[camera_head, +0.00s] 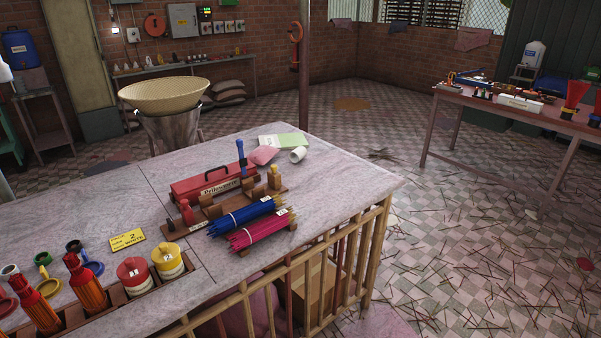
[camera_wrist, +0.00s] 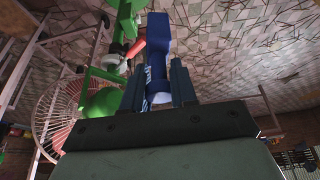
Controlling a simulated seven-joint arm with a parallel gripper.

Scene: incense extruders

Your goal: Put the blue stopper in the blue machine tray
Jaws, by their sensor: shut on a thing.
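In the wrist view, my gripper (camera_wrist: 158,82) is shut on a blue piece, seemingly the blue stopper (camera_wrist: 159,38). Its broad dark-blue end sticks out beyond the fingers, and the part between them is narrower. It is held in the air with the tiled floor behind it. The head view shows neither my gripper nor this piece. A tall blue piece (camera_head: 240,157) stands upright in a wooden rack (camera_head: 209,221) on the table, near a red stopper (camera_head: 187,212) and a yellowish one (camera_head: 274,177). I cannot make out the blue machine tray in either view.
A green machine part (camera_wrist: 102,98) and a wire-ribbed round frame (camera_wrist: 62,108) are left of my gripper. Blue (camera_head: 240,215) and pink (camera_head: 262,228) stick bundles lie before a red toolbox (camera_head: 205,184). A second table (camera_head: 500,106) stands right. Loose sticks litter the floor.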

